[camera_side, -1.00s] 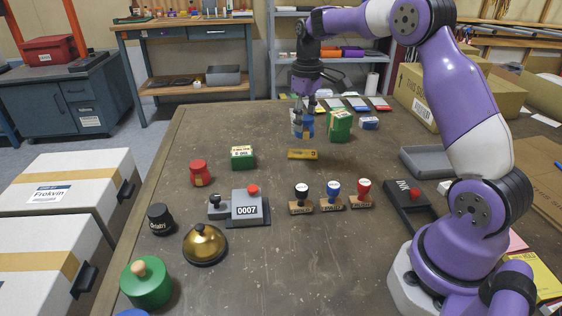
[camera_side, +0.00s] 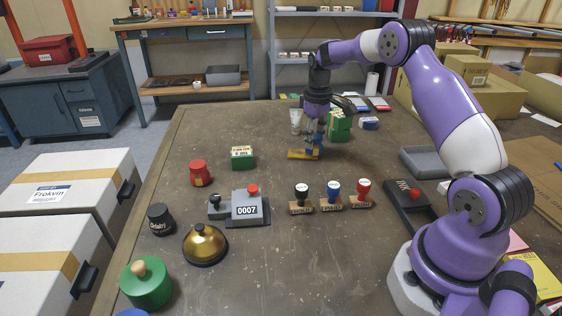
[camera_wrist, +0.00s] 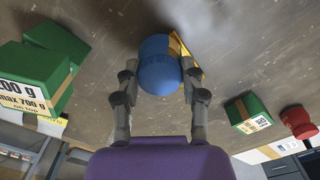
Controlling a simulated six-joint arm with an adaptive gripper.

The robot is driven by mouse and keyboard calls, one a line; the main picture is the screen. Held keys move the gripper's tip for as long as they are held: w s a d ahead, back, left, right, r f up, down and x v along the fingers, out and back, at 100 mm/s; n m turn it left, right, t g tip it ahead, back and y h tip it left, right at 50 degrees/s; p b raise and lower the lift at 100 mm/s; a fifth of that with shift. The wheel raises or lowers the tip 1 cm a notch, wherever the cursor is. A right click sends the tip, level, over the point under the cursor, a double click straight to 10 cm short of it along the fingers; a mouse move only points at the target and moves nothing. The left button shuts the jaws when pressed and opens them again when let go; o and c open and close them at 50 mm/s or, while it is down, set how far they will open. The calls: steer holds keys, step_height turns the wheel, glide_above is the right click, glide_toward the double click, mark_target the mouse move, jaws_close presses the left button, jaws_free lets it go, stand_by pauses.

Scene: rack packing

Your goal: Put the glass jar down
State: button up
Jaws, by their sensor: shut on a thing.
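My gripper (camera_wrist: 160,68) is shut on a round blue thing, which I take to be the lid of the glass jar (camera_wrist: 158,76). In the wrist view I see it from above, between the two fingers. In the side view my gripper (camera_side: 314,138) holds the jar (camera_side: 317,140) at the far middle of the table, by the yellow block (camera_side: 303,154). The block is partly hidden behind the jar in the wrist view. The jar's glass body is mostly hidden, and I cannot tell whether its base touches the table.
A green box (camera_side: 340,128) stands close on the right, with a pale tube-like thing (camera_side: 296,120) behind on the left. Another green box (camera_side: 242,157) and a red pot (camera_side: 200,172) stand further left. Stamps (camera_side: 333,195) are nearer the camera. Bare table lies between.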

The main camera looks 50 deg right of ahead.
mark_target(315, 136)
steer(key=o, duration=1.2)
steer(key=s+a+r+t, duration=0.1)
steer(key=a+r, duration=0.2)
steer(key=r, duration=0.5)
steer(key=a+r, duration=0.3)
steer(key=r, duration=0.6)
steer(key=s+a+f+t, duration=0.3)
steer(key=s+a+t, duration=0.1)
steer(key=s+a, duration=1.1)
steer(key=shift+s+t, duration=0.3)
steer(key=shift+s, duration=0.1)
